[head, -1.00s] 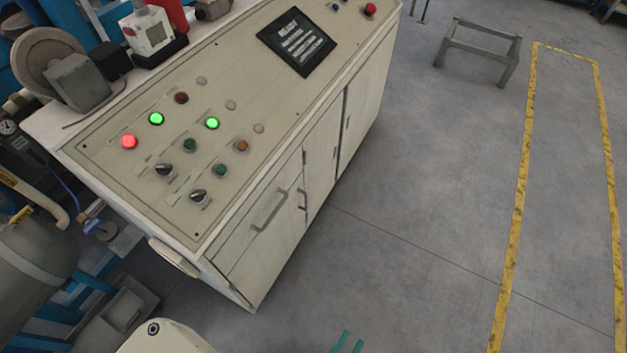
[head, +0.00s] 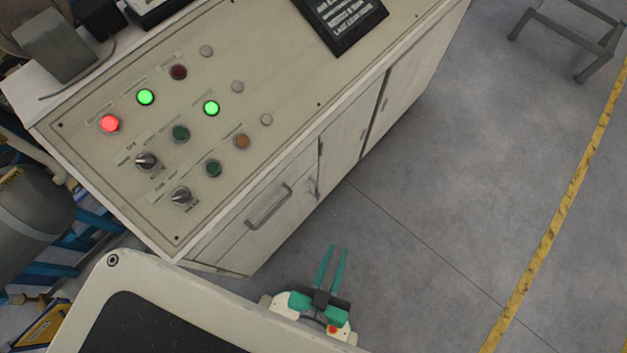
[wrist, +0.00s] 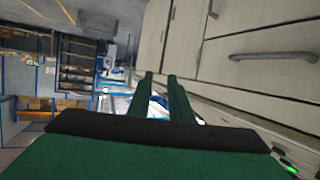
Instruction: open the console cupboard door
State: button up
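The grey console (head: 208,232) stands in the left and middle of the head view, its front turned to the right. A long bar handle (head: 268,205) is on the near front panel, and a smaller handle (head: 314,186) is on the front further along. The wrist view shows the long handle (wrist: 274,56) at right and the smaller handle (wrist: 213,10) at the top edge. The front panels look shut. My gripper (head: 337,250) is in front of the console, apart from both handles. Its teal fingers (wrist: 160,76) are parallel, with an empty gap between them.
The console's top panel carries lit buttons, including a red one (head: 110,123), and knobs. A grey metal frame (head: 565,38) stands at the upper right. A yellow floor line (head: 555,215) runs at right. The floor between console and line is clear.

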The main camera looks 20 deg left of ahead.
jog(key=w+a+f+n+g, duration=0.1)
jog(key=w+a+f+g, duration=0.1)
jog(key=w+f, duration=0.6)
jog(key=n+g+y, duration=0.2)
jog(key=n+g, duration=0.4)
jog(key=g, duration=0.2)
send_near(317, 188)
jog(key=f, duration=0.1)
jog(key=shift+g, duration=0.3)
jog(key=x, duration=0.6)
jog(key=w+x, duration=0.1)
jog(key=x, duration=0.2)
jog(key=shift+a+f, duration=0.15)
jog(key=shift+w+a+f+y, duration=0.1)
jog(key=shift+a+f+y, duration=0.15)
jog(key=shift+f, duration=0.35)
jog(key=shift+d, duration=0.1)
jog(key=shift+c, duration=0.4)
grip_shut()
